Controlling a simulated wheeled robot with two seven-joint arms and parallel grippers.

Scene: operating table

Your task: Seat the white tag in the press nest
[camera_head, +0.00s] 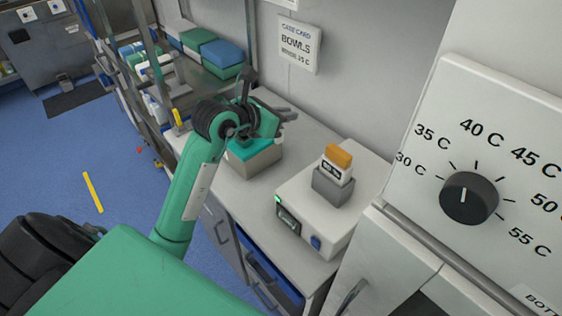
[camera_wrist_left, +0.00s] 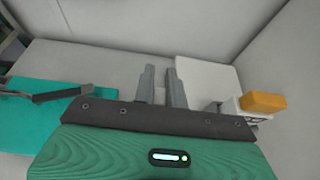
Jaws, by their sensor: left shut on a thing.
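My left gripper (camera_head: 284,116) hangs over the back of the counter, beyond the teal-topped box and left of the press. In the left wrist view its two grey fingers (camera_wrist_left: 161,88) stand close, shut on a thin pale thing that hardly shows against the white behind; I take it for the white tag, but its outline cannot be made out. The white press (camera_head: 300,205) stands on the counter to the right. On it a grey block (camera_head: 333,186) holds a white piece with an orange top (camera_head: 339,156). The nest's inside is hidden. My right gripper is not in view.
A box with a teal top (camera_head: 252,150) stands beneath my left arm; a dark tool (camera_wrist_left: 60,94) lies over teal in the left wrist view. A wall sign (camera_head: 299,45) hangs behind. A white cabinet with a dial (camera_head: 469,198) is close on the right.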

